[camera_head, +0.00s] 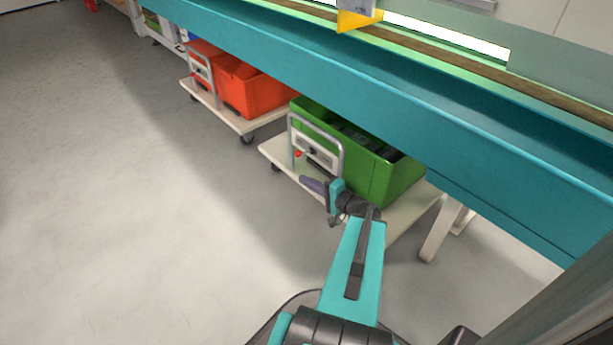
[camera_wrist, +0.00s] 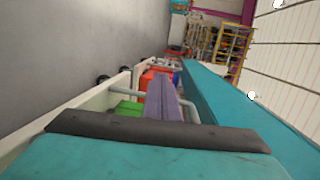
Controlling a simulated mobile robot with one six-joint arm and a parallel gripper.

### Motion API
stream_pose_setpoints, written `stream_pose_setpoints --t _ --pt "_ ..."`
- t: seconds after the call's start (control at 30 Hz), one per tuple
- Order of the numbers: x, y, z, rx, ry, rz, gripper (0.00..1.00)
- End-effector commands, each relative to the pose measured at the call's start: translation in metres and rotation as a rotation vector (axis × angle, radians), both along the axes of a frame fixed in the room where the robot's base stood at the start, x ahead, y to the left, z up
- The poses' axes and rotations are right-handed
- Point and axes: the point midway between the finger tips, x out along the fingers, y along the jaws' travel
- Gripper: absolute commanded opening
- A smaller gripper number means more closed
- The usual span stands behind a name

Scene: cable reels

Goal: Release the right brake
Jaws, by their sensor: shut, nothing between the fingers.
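A cart with a green crate (camera_head: 376,178) stands half under the teal bench. Its grey tube handle (camera_head: 316,123) carries a pale panel (camera_head: 318,157) with a red knob (camera_head: 298,154) and a small dark part beside it. I cannot tell which part is the right brake. My gripper (camera_head: 303,180) is shut and empty, in front of and slightly below the panel in the head view. In the wrist view the shut purple-grey fingers (camera_wrist: 160,78) point along the row of carts and hide part of the handle (camera_wrist: 125,91). The green crate (camera_wrist: 128,108) shows beside them.
A second cart with an orange crate (camera_head: 250,88) and a similar handle stands farther back at left. The teal bench (camera_head: 400,104) overhangs both carts. A yellow pointed piece (camera_head: 357,20) sits on the bench. The grey floor (camera_head: 120,200) at left is clear.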

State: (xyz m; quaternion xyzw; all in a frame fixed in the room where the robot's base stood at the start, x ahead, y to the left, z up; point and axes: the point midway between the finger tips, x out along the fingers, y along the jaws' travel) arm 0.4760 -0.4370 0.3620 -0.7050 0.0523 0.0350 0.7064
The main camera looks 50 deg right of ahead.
Motion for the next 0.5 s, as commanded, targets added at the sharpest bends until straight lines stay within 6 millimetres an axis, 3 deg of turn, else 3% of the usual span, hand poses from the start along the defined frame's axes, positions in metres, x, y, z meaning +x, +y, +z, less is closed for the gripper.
stream_pose_setpoints --t 0.5 --pt "-0.015 0.015 0.006 0.001 0.000 0.000 0.00"
